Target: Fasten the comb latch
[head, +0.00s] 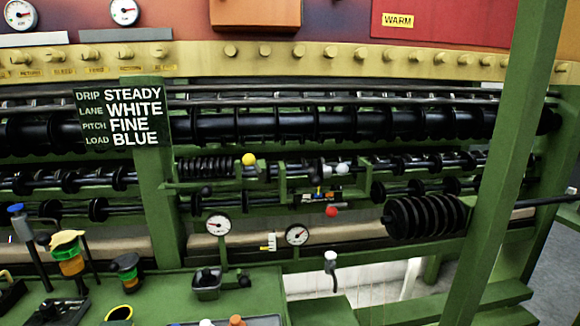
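No part marked as a comb latch can be told for sure. In the middle of the green machine, a yellow ball knob (248,159), a white ball knob (342,168) and a red ball knob (331,211) stand out among small fittings. A row of thin black discs (207,167) sits left of the yellow knob. Whether any latch is open or fastened is too small to tell. Neither of my grippers shows in the head view.
A sign (123,117) reads steady, white, fine, blue. A large black ribbed roll (425,215) sticks out at the right, near a slanting green post (505,150). Two dials (218,224) stand low in the middle. A green bench (160,290) holds cups and tools at the lower left.

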